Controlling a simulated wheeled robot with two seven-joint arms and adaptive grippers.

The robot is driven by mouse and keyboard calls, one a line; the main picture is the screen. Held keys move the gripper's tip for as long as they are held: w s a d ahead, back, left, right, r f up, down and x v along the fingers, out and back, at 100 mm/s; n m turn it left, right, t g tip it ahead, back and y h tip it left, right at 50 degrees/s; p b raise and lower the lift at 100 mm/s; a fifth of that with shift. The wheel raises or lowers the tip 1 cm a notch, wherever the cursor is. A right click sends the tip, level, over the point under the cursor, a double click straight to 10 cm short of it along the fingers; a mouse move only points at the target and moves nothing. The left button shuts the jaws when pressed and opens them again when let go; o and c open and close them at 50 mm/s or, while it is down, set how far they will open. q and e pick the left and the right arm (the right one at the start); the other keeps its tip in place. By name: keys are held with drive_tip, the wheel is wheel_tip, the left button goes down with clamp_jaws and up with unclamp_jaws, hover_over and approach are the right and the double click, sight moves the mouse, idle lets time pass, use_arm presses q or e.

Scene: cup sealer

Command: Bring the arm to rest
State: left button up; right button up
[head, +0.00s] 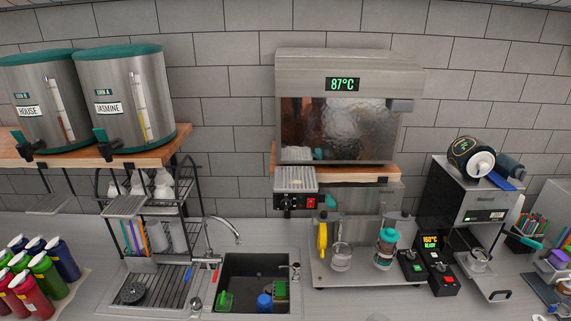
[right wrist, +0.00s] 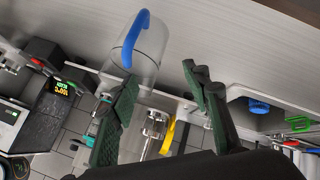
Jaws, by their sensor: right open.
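My right gripper (right wrist: 160,78) shows in the right wrist view with its two dark green fingers spread apart and nothing between them. A clear container with a blue handle (right wrist: 138,30) stands on the counter just beyond the fingertips, nearer the left finger in the picture; I cannot tell whether they touch. Neither gripper shows in the head view, and my left gripper is in no view.
The sink (head: 240,272) lies left of the sealing stand (head: 335,278), which holds a clear cup (head: 341,256). A control box (head: 437,262) reads 160°C. Colored bottles (head: 45,268) stand far left; a sealer machine (head: 480,205) stands right.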

drive_tip(key=s+d+f+m+g+y, duration=0.1)
drive_tip(key=s+d+f+m+g, duration=0.2)
drive_tip(key=s, duration=0.9)
drive_tip(key=s+d+f+m+g, duration=0.15)
drive_tip(key=s+d+f, duration=0.3)
drive_tip(key=s, duration=0.75)
wheel_tip(320, 180, down, 38)
drive_tip(key=s+g+b, duration=0.1)
drive_tip(key=b, duration=1)
use_arm(q)
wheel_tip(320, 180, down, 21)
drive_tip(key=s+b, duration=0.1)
drive_tip(key=b, duration=0.9)
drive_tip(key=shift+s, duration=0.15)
use_arm(e)
drive_tip(key=s+f+g, duration=0.1)
drive_tip(key=s+f, duration=0.9)
drive_tip(key=f, duration=0.4)
drive_tip(key=s+f, duration=1)
drive_tip(key=f, duration=0.5)
drive_tip(key=shift+s+a+f+g+y, duration=0.25)
drive_tip(key=shift+s+a+g+y, duration=0.05)
drive_tip(key=shift+a+g, duration=0.1)
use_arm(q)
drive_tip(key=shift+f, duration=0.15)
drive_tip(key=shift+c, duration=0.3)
use_arm(e)
drive_tip(key=shift+c, duration=0.3)
